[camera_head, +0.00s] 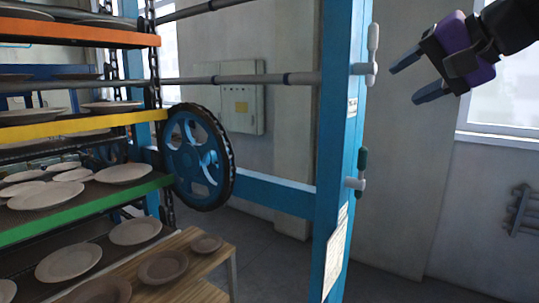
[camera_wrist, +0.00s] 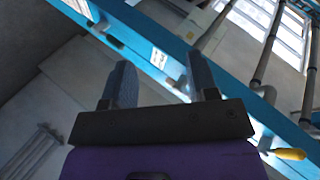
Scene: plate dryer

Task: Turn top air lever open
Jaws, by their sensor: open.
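In the head view, a lever with a pale grey upright handle (camera_head: 373,43) sits on the right side of the blue post (camera_head: 338,150). A lever with a green upright handle (camera_head: 362,160) is lower on the same post. The wrist view shows a yellow handle (camera_wrist: 290,154) at the right, beside the blue post; I cannot see it in the head view. I cannot tell for sure which one is the top air lever. My gripper (camera_head: 404,84) is open and empty, right of the pale lever and apart from it. Its two fingers point toward the post in the wrist view (camera_wrist: 160,72).
A rack with orange (camera_head: 70,33), yellow (camera_head: 80,127) and green (camera_head: 85,208) shelves of plates stands at the left. A blue wheel (camera_head: 198,158) is beside it. Below is a wooden table (camera_head: 205,262) with plates. Floor and wall right of the post are mostly clear.

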